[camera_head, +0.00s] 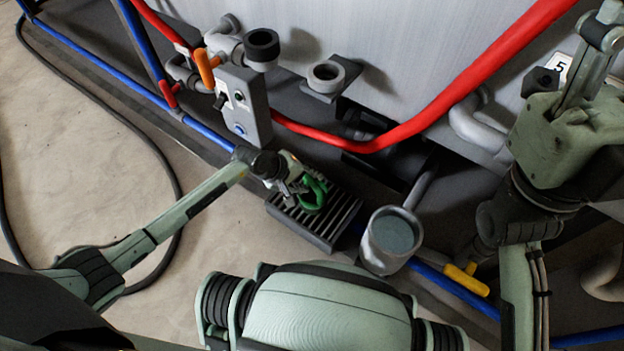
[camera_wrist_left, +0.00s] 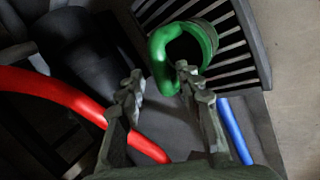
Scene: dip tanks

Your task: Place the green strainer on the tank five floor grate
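The green strainer (camera_head: 315,193) rests on the slatted floor grate (camera_head: 341,232) in the head view. In the left wrist view the strainer (camera_wrist_left: 162,52) shows as a thick green curved handle and a round rim over the dark slats of the grate (camera_wrist_left: 262,48). My left gripper (camera_head: 296,187) is right beside the strainer. In the wrist view its two fingers (camera_wrist_left: 158,80) stand apart with nothing clasped between them; the right fingertip overlaps the strainer's green edge.
A grey cup-like vessel (camera_head: 371,258) stands right of the grate. A red pipe (camera_head: 400,133) runs above, along the tank wall (camera_head: 400,45), and a blue pipe (camera_head: 215,137) runs along the floor. A grey switch box (camera_head: 245,112) is behind. A label reading 5 (camera_head: 562,66) is at upper right.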

